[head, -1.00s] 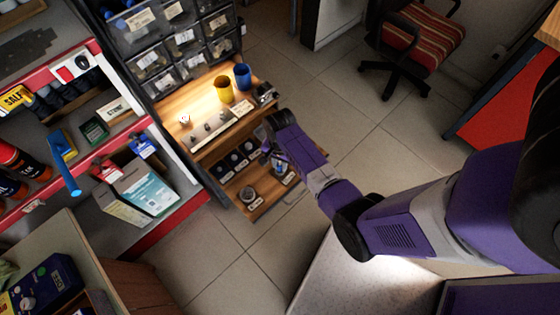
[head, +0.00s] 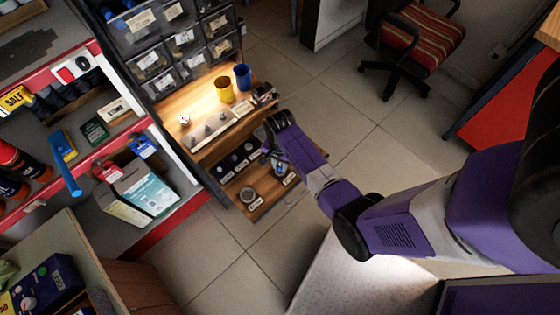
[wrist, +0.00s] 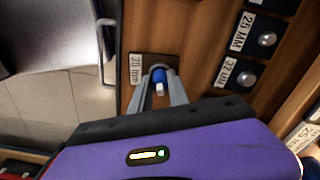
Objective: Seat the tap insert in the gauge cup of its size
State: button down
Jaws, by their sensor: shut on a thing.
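My gripper (wrist: 159,82) is shut on a small tap insert (wrist: 158,75) with a blue part and a white part. In the wrist view the insert sits between the fingertips, over the wooden board next to a small size label (wrist: 137,70) that is hard to read. The fingers hide what lies under it, so I cannot tell whether it touches anything. Black gauge cups marked 25 MM (wrist: 267,39) and 32 MM (wrist: 241,76) lie to the right. In the head view my gripper (head: 275,166) is over the front of the low wooden shelf, partly hidden by my arm.
A round grey piece (head: 248,194) lies on the low shelf's front. The upper wooden shelf holds a yellow cup (head: 224,90), a blue cup (head: 243,77) and several small grey pieces on a strip. A metal handle (wrist: 106,50) stands left in the wrist view. Floor in front is clear.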

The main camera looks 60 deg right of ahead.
aim_at(280, 163)
jog(key=shift+f+b, duration=0.45)
jog(key=shift+f, duration=0.25)
jog(key=c, duration=1.5)
grip_release()
jog(key=shift+c, duration=0.2)
notch_tip(280, 163, up, 8)
jog(key=p, duration=0.8)
jog(key=shift+r, duration=1.5)
